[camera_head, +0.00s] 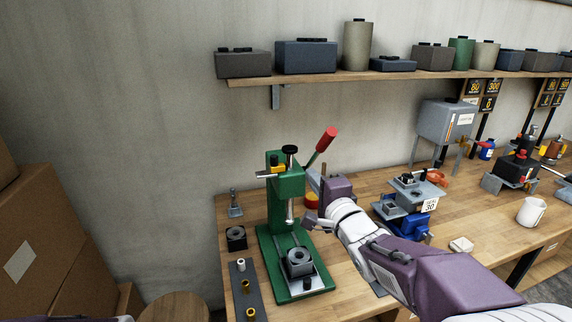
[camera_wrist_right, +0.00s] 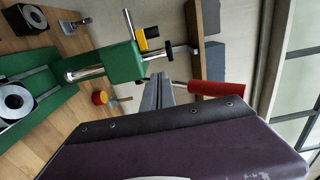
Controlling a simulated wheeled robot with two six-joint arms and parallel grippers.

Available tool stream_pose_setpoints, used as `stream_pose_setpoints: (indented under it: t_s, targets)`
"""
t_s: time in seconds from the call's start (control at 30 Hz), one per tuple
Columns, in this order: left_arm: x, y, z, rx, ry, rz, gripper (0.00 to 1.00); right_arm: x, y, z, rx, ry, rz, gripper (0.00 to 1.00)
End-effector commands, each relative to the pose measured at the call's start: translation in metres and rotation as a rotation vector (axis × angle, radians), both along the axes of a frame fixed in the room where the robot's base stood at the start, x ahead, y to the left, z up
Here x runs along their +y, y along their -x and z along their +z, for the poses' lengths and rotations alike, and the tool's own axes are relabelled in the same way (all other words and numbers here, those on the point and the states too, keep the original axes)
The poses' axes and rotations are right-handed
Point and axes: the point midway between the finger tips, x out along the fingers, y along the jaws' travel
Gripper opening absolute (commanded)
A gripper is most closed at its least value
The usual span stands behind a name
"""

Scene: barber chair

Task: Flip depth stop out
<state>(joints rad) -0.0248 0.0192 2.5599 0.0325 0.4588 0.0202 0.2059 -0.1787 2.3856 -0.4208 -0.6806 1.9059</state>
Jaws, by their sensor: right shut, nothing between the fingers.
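The green press (camera_head: 287,185) stands upright on the bench, with a red-gripped lever (camera_head: 327,139) rising to the right. The depth stop appears to be the yellow and black piece (camera_head: 272,170) on a rod at the left of the press head. It also shows in the wrist view (camera_wrist_right: 147,34), beside the green head. My right gripper (camera_head: 314,181) is just right of the press head, apart from the yellow piece, its fingers together and empty. In the wrist view its fingertips (camera_wrist_right: 158,88) are near the red lever grip (camera_wrist_right: 218,89). My left gripper is out of view.
A grey block with a round bore (camera_head: 299,262) sits on the press base. A dark strip with several small bushings (camera_head: 241,276) lies to the left. A blue vise-like fixture (camera_head: 408,203) stands to the right. A loaded shelf (camera_head: 390,76) hangs above.

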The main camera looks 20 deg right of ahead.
Motion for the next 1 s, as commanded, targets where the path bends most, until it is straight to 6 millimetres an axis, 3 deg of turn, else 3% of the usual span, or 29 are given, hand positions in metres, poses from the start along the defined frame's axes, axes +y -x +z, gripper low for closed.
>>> stream_pose_setpoints:
  t_s: [0.37,0.43,0.6,1.0]
  targets:
    - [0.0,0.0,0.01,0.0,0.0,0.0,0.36,0.005,-0.083,0.0,0.003,0.0,0.002,0.0]
    - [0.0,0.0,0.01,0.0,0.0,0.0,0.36,0.021,-0.082,0.001,-0.001,-0.001,0.006,0.0]
    - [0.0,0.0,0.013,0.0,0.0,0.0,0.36,0.04,-0.086,0.001,0.0,-0.001,0.004,0.0]
    - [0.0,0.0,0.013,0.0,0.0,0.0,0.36,0.044,-0.086,0.0,0.0,0.0,0.0,0.0]
